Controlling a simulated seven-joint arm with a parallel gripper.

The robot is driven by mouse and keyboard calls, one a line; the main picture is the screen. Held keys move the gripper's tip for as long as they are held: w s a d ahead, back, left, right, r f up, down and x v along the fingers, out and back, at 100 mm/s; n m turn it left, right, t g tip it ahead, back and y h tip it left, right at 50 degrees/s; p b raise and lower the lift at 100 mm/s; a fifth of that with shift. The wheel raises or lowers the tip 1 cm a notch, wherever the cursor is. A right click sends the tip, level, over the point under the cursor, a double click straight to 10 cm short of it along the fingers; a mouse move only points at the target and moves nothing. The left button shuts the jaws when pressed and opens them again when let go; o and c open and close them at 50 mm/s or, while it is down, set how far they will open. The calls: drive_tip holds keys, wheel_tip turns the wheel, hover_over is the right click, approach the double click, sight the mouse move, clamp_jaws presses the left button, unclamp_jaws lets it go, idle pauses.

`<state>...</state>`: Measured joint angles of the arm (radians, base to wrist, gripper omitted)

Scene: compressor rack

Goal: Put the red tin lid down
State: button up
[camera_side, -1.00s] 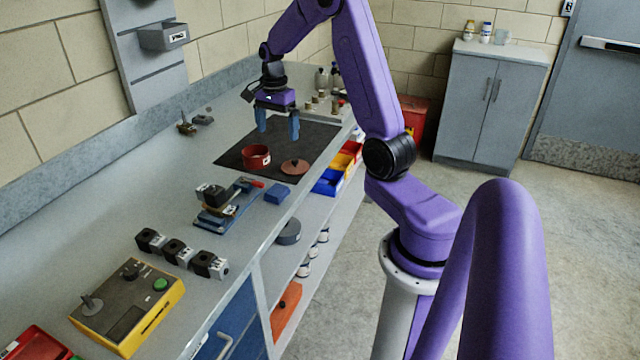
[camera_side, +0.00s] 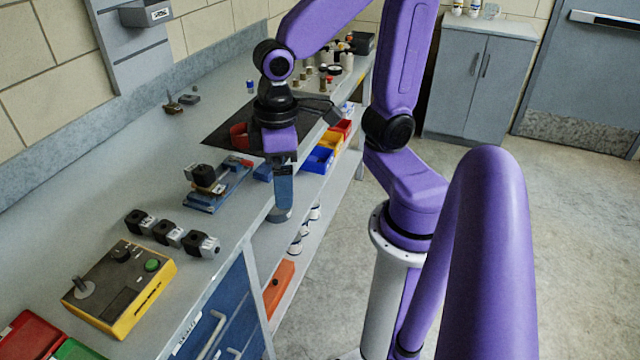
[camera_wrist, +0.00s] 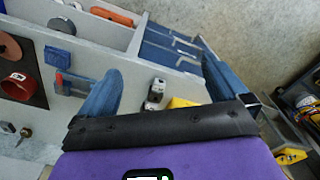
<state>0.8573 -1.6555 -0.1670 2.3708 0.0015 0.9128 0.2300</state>
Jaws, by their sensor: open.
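The red tin lid is a flat reddish-brown disc (camera_wrist: 9,47) at the left edge of the wrist view, partly cut off. It lies on the dark mat (camera_wrist: 38,75), beside the open red tin (camera_wrist: 16,89). In the side view the red tin (camera_side: 239,136) shows on the mat (camera_side: 222,122), and my wrist hides the lid. My gripper (camera_side: 283,190) points down near the bench's front edge, nearer the side camera than the tin. In the wrist view my gripper (camera_wrist: 160,78) has its blue fingers spread, with nothing held between them. It is apart from the lid.
A blue fixture (camera_side: 215,187) and a blue block (camera_wrist: 60,57) lie near my gripper. Several small black-and-grey modules (camera_side: 168,232) and a yellow control box (camera_side: 120,288) stand nearer the side camera. Coloured bins (camera_side: 318,159) sit on the shelf below. Bare bench lies around the fixture.

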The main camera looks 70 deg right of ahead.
drive_tip(key=s+n, duration=0.6)
drive_tip(key=s, duration=0.1)
drive_tip(key=shift+s+f, duration=0.2)
drive_tip(key=shift+s, duration=0.05)
